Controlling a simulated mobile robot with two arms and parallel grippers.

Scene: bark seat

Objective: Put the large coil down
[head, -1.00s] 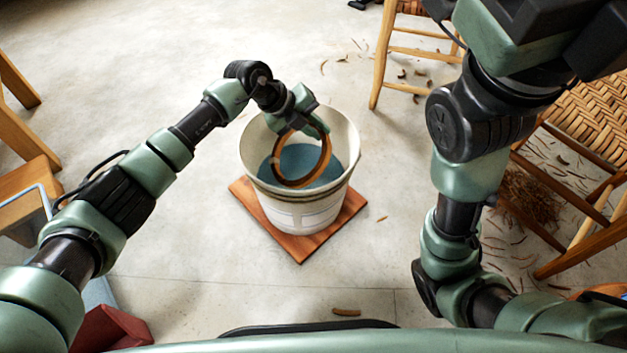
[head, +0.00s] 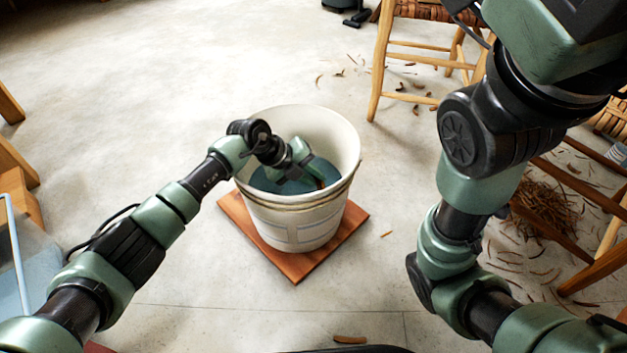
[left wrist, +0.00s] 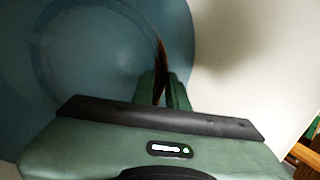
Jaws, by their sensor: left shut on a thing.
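The large coil is a brown ring. My left gripper (head: 303,172) is shut on it and reaches down inside the white bucket (head: 295,215). In the head view only a small brown bit of the coil (head: 320,182) shows beside the gripper, low in the bucket at the blue water (head: 268,182). In the left wrist view the coil (left wrist: 160,62) shows edge-on between the fingers, roughly upright, its lower part hidden. A faint ring-like outline shows in the blue there; I cannot tell what it is. My right gripper is out of view.
The bucket stands on a reddish wooden board (head: 298,268) on the pale floor. A wooden chair (head: 382,65) is behind to the right. Bark scraps and a brown fibre heap (head: 543,208) lie at right. Floor left of and behind the bucket is mostly clear.

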